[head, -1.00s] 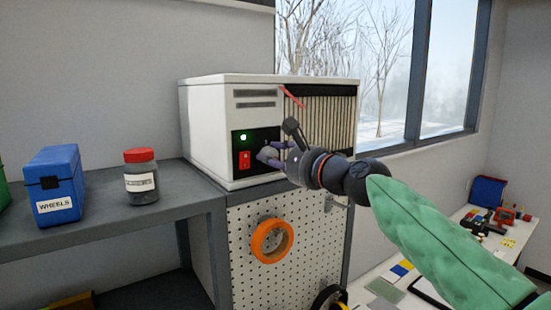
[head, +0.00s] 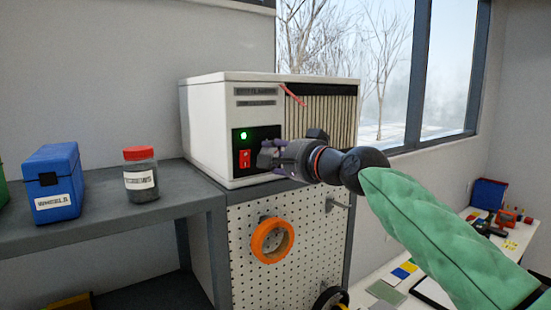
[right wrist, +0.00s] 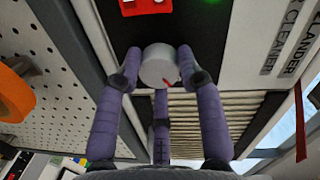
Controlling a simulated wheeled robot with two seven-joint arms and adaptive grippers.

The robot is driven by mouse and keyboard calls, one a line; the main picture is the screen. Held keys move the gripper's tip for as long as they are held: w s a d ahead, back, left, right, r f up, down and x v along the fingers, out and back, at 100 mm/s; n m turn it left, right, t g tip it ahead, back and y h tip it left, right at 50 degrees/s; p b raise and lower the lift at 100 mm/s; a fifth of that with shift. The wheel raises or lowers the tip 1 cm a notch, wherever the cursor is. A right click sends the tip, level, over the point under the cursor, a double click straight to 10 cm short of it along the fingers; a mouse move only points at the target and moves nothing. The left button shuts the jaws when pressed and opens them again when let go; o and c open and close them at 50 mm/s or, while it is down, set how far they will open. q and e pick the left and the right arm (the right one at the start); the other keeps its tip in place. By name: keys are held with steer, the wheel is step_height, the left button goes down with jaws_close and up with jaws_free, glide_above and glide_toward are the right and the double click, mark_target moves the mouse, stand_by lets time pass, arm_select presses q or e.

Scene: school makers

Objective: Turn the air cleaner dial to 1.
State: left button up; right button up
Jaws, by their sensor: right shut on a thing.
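The air cleaner (head: 207,127) is a white box on the bench with a black control panel, a lit green lamp (head: 243,135) and a red switch (head: 244,159). Its dial (right wrist: 157,66) is a pale round knob with a red mark at its edge, toward the lower right in the right wrist view. My right gripper (head: 268,155) is at the panel, with its purple fingers (right wrist: 158,85) shut around the dial. In the head view the gripper hides the dial. I cannot read any numbers around the dial. My left gripper is not in view.
A blue box (head: 53,182) and a red-lidded jar (head: 140,176) stand on the grey bench to the left. An orange tape roll (head: 271,240) hangs on the pegboard below the cleaner. A red strip (head: 292,95) hangs by the grille.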

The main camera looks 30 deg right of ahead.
steer(key=n+b, duration=0.1)
steer(key=n, duration=0.2)
steer(key=n+h+b, duration=0.1)
steer(key=n, duration=0.2)
steer(key=n+b, duration=0.1)
steer(key=n, duration=0.2)
steer(key=shift+w+a+f+n, duration=0.15)
steer(key=shift+a+f+n, duration=0.05)
steer(key=shift+f+n, duration=0.15)
steer(key=shift+n+b, duration=0.25)
steer(key=shift+b, duration=0.05)
steer(key=o, duration=1.2)
steer(key=shift+c, duration=0.2)
steer(key=shift+r, duration=0.1)
steer(key=s+r, duration=0.1)
steer(key=s, duration=1.1)
steer(key=shift+d, duration=0.2)
